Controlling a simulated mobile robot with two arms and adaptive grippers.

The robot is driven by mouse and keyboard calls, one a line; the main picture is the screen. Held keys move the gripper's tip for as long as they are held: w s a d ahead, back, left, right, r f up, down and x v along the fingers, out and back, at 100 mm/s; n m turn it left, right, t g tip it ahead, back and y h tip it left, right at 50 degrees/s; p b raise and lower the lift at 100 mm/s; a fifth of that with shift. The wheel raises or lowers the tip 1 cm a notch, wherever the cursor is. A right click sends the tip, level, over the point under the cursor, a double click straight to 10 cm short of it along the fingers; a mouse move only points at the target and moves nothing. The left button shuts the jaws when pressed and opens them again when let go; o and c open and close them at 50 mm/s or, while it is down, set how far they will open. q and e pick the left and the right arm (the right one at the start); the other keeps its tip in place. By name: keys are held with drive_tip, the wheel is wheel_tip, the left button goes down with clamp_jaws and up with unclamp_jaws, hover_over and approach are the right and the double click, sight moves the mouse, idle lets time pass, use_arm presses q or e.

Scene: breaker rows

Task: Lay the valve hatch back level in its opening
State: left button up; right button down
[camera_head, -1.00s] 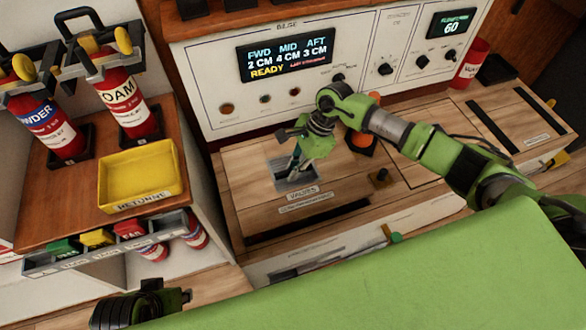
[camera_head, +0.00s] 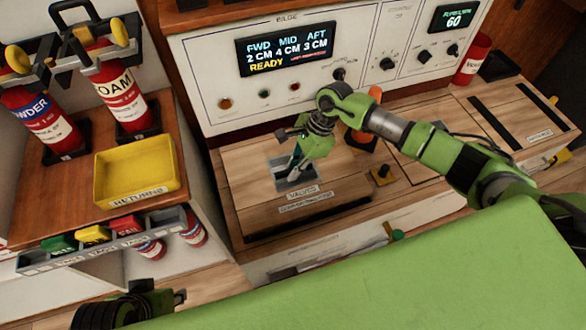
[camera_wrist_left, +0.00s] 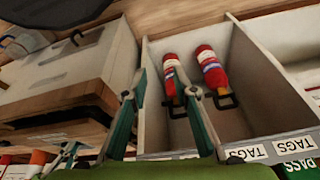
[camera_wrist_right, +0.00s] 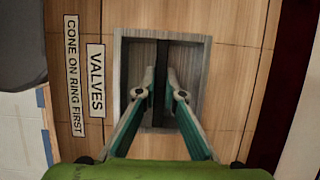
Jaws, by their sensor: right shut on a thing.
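The valve hatch (camera_head: 250,185) is a wooden panel in the bench top, with a VALVES label and a grey recessed pull. My right gripper (camera_head: 294,172) reaches down into this recess. In the right wrist view its fingertips (camera_wrist_right: 164,92) close from both sides on the dark bar (camera_wrist_right: 161,58) across the recess. A long dark band (camera_head: 300,220) runs along the hatch's front side. I cannot tell the hatch's exact tilt, and my gripper hides part of the recess. My left gripper (camera_wrist_left: 163,92) is open and empty, over the extinguisher locker, away from the hatch.
Behind the hatch stands a panel with a bilge display (camera_head: 287,53) and knobs. A yellow tray (camera_head: 135,190) and extinguishers (camera_head: 118,90) stand at the left.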

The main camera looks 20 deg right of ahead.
use_arm(q)
drive_tip(key=shift+w+f, duration=0.1)
drive_tip(key=shift+w, duration=0.1)
use_arm(e)
drive_tip(key=shift+w+r, duration=0.1)
drive_tip(key=shift+f+b, duration=0.25)
drive_tip(key=shift+b, duration=0.1)
use_arm(q)
drive_tip(key=shift+w+d+r+t+h+b, duration=0.15)
drive_tip(key=shift+w+d+t, duration=0.25)
drive_tip(key=shift+w, duration=0.5)
drive_tip(key=shift+w+d+r+t+h+b, duration=0.15)
drive_tip(key=shift+w+t, duration=0.3)
drive_tip(key=shift+w, duration=0.45)
drive_tip(key=shift+w+d+r+t+b, duration=0.25)
drive_tip(key=shift+w+t, duration=0.2)
drive_tip(key=shift+w, duration=0.45)
use_arm(e)
drive_tip(key=shift+f, duration=0.6)
use_arm(q)
drive_tip(key=shift+w+d, duration=0.1)
